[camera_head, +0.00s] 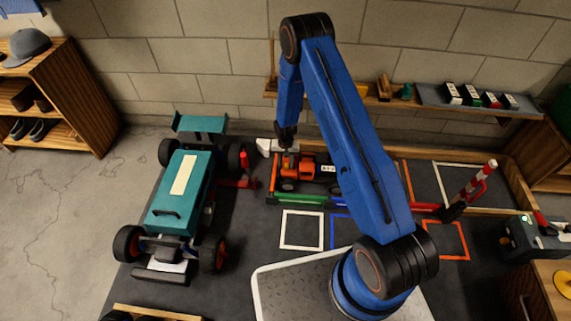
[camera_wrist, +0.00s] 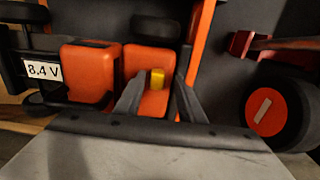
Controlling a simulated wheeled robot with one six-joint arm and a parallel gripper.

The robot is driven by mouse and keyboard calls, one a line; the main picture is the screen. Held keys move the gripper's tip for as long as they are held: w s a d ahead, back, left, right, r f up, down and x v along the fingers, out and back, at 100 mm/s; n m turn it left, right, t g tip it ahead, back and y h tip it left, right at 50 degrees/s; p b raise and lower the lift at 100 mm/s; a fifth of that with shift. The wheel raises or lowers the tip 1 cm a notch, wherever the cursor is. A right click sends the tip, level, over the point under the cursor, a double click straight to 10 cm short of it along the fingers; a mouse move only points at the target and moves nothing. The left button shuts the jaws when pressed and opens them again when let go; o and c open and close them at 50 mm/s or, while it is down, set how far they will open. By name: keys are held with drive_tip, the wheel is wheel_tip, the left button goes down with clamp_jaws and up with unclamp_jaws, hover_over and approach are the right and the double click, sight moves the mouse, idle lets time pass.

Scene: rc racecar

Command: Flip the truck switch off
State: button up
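The orange truck (camera_head: 308,168) stands on the dark floor area behind the colored floor outlines. Its orange body also fills much of the wrist view (camera_wrist: 90,75), with a white "8.4 V" label (camera_wrist: 43,71) at the left. A small yellow block (camera_wrist: 157,78), which looks like the switch, stands on the orange body. My gripper (camera_head: 288,147) reaches down over the truck's left end. In the wrist view, my gripper (camera_wrist: 163,82) has its two dark fingers apart, with the yellow block appearing between their tips. I cannot tell whether a finger touches it.
A large teal racecar (camera_head: 176,195) stands left of the truck. A red jack-like tool (camera_head: 240,175) lies between them. A wall shelf (camera_head: 420,98) holds several small items. A red-and-white post (camera_head: 478,182) and a dark box (camera_head: 532,240) stand to the right.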

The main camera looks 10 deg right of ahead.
wheel_tip(320, 180, up, 17)
drive_tip(key=shift+r, duration=0.2)
idle(0.5)
idle(0.4)
drive_tip(key=s+d+r+n+t, duration=0.15)
drive_tip(key=s+r, duration=0.35)
drive_tip(key=r, duration=0.6)
drive_tip(key=s+d+r, duration=0.2)
drive_tip(key=s+r, duration=0.2)
drive_tip(key=r, duration=0.7)
drive_tip(key=s+d+r+t, duration=0.15)
drive_tip(key=s+r, duration=0.35)
drive_tip(key=r, duration=0.7)
drive_tip(key=s+d+r, duration=0.1)
drive_tip(key=s+r, duration=0.3)
drive_tip(key=s, duration=0.6)
drive_tip(key=s+d+r+n+t, duration=0.1)
drive_tip(key=s+r, duration=0.3)
drive_tip(key=s, duration=0.6)
drive_tip(key=s+d+r+n, duration=0.1)
drive_tip(key=s+r, duration=0.3)
drive_tip(key=s, duration=0.6)
drive_tip(key=shift+s+d+t, duration=0.25)
drive_tip(key=shift+d+t, duration=0.15)
drive_tip(key=shift+d, duration=0.3)
